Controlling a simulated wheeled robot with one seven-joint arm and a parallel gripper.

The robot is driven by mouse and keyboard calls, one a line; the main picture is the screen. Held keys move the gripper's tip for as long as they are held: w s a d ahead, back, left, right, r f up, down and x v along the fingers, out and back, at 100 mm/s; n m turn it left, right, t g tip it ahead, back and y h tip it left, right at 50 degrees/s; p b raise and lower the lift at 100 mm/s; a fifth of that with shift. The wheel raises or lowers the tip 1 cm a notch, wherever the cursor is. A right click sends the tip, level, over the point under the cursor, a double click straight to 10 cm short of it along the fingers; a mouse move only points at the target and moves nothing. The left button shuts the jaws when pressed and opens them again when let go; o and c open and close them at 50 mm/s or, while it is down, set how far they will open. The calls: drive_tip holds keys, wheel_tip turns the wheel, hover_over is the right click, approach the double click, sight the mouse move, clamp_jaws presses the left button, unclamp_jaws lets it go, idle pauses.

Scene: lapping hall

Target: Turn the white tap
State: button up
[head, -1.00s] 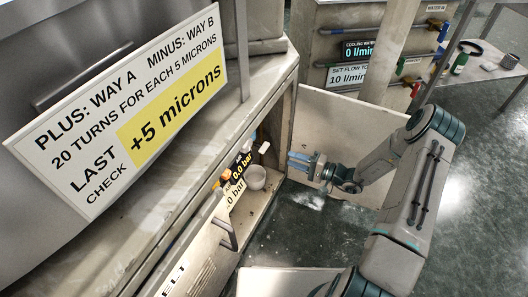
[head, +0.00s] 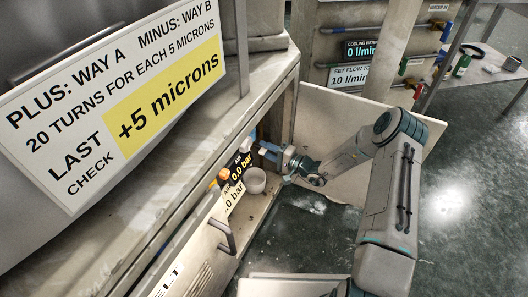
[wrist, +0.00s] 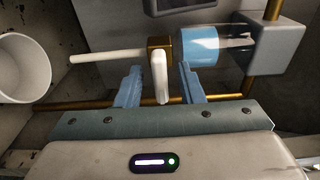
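The white tap (wrist: 160,78) shows in the wrist view as a white lever hanging from a brass body, with a white rod out to the left and a blue-filled clear cylinder (wrist: 198,46) on its right. My gripper (wrist: 158,68) is open, with one blue finger on each side of the lever. A gap shows between the lever and both fingers. In the head view my gripper (head: 262,148) reaches into the open cabinet. The tap itself is hard to make out there, mostly hidden by the gripper.
A white cup (wrist: 22,68) stands left of the tap, also seen in the head view (head: 255,180). A brass pipe runs behind. Pressure labels (head: 238,168) hang close by. The cabinet's door (head: 335,125) stands open beside my arm.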

drive_tip(key=shift+w+a, duration=0.25)
drive_tip(key=shift+a, duration=0.2)
clamp_jaws()
